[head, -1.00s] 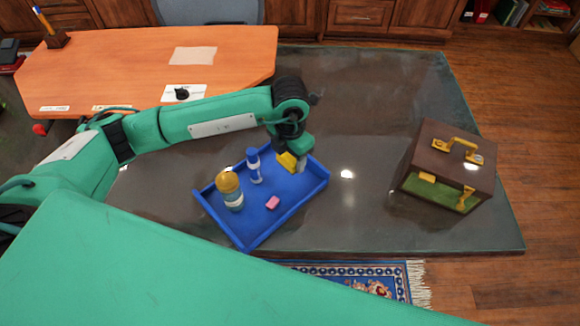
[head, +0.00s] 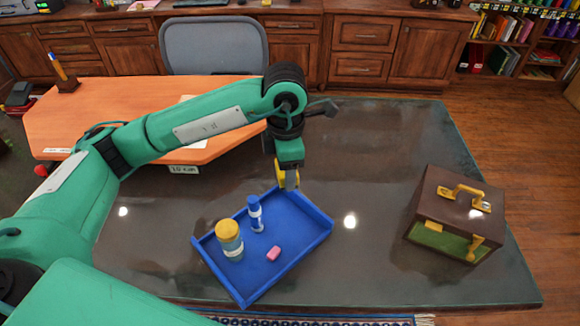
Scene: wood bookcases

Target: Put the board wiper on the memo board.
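My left gripper (head: 288,180) comes in from the left and points down above the back edge of the blue tray (head: 214,266). Yellow and pale grey parts show at its tip; they are too small to tell fingers from a held thing, so I cannot tell whether it is open or shut. A small pink block (head: 274,253) lies on the tray floor, apart from the gripper; I cannot tell whether it is the board wiper. I cannot make out a memo board for certain. My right gripper is not in view.
A yellow-capped bottle (head: 229,240) and a blue-capped bottle (head: 255,213) stand in the tray. A brown case (head: 438,212) with yellow fittings stands on the dark table (head: 370,150) at the right. An orange desk (head: 90,112) is behind my arm. The table between tray and case is clear.

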